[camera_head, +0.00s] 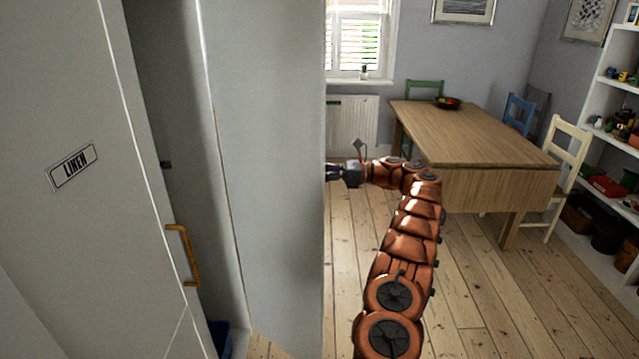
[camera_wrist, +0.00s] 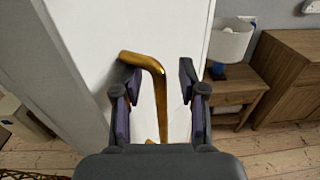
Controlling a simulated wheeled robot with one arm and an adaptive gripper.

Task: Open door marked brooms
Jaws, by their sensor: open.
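No label reading brooms shows in either view. A white door with a LINEN label (camera_head: 73,167) fills the left of the head view, with a brass handle (camera_head: 184,254) near its right edge. A tall white panel (camera_head: 265,170) stands right of it. My gripper (camera_head: 333,172) is at this panel's right edge, its tip partly hidden there. In the wrist view, my open gripper (camera_wrist: 158,84) has a finger on each side of a brass handle (camera_wrist: 157,75) on a white door face (camera_wrist: 150,25). I cannot tell whether the fingers touch it.
A wooden table (camera_head: 470,135) with several chairs and a bowl (camera_head: 447,103) stands right of my arm. Shelves (camera_head: 610,150) line the right wall. A blue object (camera_head: 219,335) shows low in the gap beside the linen door. Floorboards (camera_head: 480,290) at front right are clear.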

